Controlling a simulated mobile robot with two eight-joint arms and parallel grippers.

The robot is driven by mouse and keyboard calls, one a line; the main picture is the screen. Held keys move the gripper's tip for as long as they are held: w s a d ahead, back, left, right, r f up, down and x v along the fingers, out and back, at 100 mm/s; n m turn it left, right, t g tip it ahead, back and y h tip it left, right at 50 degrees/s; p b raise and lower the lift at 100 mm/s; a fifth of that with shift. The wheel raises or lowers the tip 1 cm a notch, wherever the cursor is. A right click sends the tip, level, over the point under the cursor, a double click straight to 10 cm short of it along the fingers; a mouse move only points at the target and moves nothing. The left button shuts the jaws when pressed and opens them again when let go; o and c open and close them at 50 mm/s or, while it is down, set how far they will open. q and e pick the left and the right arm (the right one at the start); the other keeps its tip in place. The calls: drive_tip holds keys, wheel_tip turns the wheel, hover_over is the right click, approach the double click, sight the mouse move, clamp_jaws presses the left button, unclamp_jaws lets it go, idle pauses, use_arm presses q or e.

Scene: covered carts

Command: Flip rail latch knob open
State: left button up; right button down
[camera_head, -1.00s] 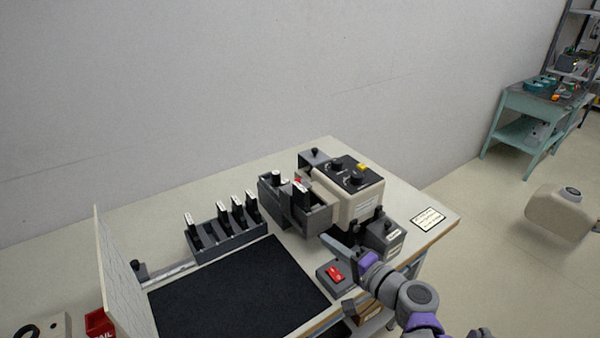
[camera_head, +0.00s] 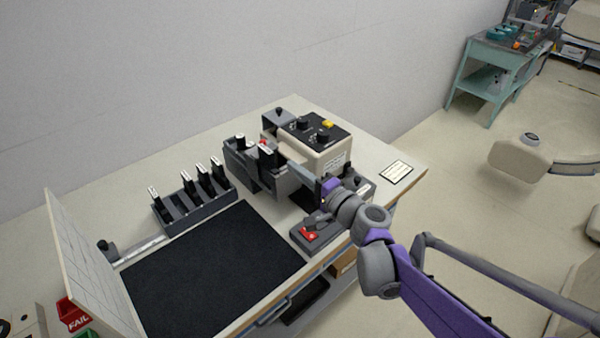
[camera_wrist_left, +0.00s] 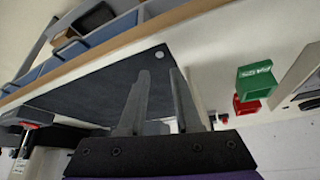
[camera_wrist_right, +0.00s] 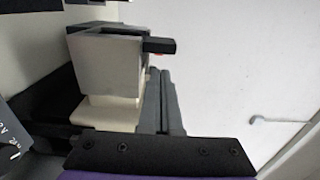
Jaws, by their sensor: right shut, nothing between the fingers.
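My right gripper (camera_head: 308,174) is shut and empty, reaching in from the right beside the grey slotted block (camera_head: 278,178) at the front of the beige device. In the right wrist view its two fingers (camera_wrist_right: 158,75) lie together, close to a grey block (camera_wrist_right: 105,62) with a black tab (camera_wrist_right: 159,45); I cannot tell if they touch. A black knob (camera_head: 105,246) stands at the left end of a pale rail (camera_head: 145,246). Another black knob (camera_head: 279,112) tops a grey bracket behind the device. I cannot tell which is the latch knob. My left gripper (camera_wrist_left: 162,78) is open and empty.
The beige device (camera_head: 320,154) has black dials and a yellow button. A grey rack (camera_head: 205,208) holds several black modules. A black mat (camera_head: 210,270) lies clear on the bench. An upright white panel (camera_head: 88,265) stands left.

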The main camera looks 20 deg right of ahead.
sight(264, 143)
use_arm(q)
drive_tip(key=shift+s+f+b, duration=0.25)
drive_tip(key=shift+f+b, duration=0.15)
drive_tip(key=shift+f, duration=0.3)
use_arm(e)
drive_tip(key=x, duration=1)
use_arm(q)
drive_tip(key=shift+w+r+p, duration=0.15)
drive_tip(key=shift+r+p, duration=0.3)
drive_tip(key=shift+r, duration=0.2)
use_arm(e)
drive_tip(key=shift+x, duration=1)
use_arm(q)
drive_tip(key=shift+s+d, duration=0.15)
drive_tip(key=shift+s, duration=0.05)
use_arm(e)
drive_tip(key=shift+s+r, duration=0.1)
drive_tip(key=shift+r, duration=0.05)
drive_tip(key=shift+d, duration=0.1)
